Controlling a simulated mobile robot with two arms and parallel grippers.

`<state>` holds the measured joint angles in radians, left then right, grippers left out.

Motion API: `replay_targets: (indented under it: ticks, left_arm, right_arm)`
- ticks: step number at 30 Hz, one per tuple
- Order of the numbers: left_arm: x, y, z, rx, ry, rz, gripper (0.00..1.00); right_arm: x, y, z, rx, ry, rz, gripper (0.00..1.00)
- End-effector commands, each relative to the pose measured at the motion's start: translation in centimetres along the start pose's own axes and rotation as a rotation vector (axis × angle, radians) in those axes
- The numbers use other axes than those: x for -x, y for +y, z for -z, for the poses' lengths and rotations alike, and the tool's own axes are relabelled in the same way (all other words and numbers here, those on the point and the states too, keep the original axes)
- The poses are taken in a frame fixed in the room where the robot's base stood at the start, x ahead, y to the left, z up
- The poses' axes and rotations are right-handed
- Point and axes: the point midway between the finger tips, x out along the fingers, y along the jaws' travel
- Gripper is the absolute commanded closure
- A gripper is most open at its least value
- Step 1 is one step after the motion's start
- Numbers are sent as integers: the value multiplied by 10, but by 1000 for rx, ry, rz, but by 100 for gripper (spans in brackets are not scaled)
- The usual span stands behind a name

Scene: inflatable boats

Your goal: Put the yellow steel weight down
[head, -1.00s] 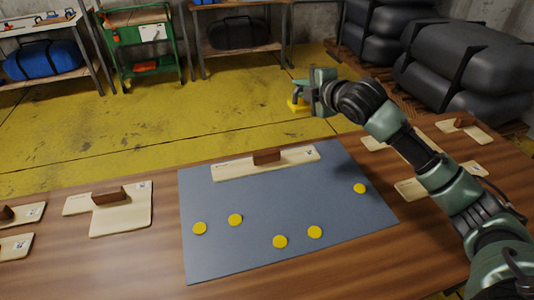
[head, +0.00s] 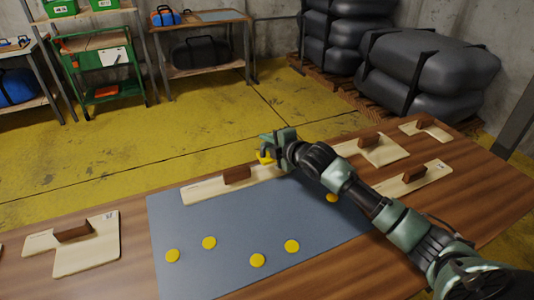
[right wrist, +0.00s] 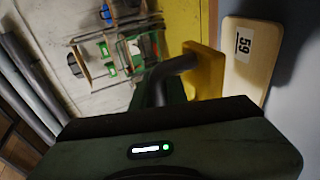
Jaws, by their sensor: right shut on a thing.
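My right gripper (head: 268,150) is shut on the yellow steel weight (head: 264,158). It holds it near the right end of a pale wooden board with a brown block (head: 237,175), at the far edge of the grey mat. In the right wrist view the yellow weight (right wrist: 204,73) shows beside a dark curved gripper part, with a pale board marked 59 (right wrist: 248,62) close by on its right. Whether the weight touches the board or hangs above it, I cannot tell. My left gripper is not in view.
Several yellow discs (head: 257,260) lie on the grey mat (head: 215,275); my right arm partly covers one. More pale boards with brown blocks lie left (head: 90,252) and right (head: 370,150) on the wooden table (head: 480,200). The middle of the mat is clear.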

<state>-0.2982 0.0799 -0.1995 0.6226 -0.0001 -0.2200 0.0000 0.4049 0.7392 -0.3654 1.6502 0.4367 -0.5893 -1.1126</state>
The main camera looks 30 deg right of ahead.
Motion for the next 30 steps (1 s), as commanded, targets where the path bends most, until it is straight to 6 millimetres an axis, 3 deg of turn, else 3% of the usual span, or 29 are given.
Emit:
replay_targets:
  ticks: [10,21,22,24,30]
  left_arm:
    - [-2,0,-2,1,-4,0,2]
    - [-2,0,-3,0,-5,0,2]
    - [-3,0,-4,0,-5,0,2]
    - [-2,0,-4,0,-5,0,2]
    - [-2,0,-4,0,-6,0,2]
  right_arm:
    - [-13,-36,-2,-2,-1,-3,100]
    - [-15,-40,-2,0,0,-5,100]
    - [-15,-43,-3,0,-1,1,83]
    - [-15,-42,-2,0,-1,1,64]
    - [-15,-43,-2,-1,-1,3,64]
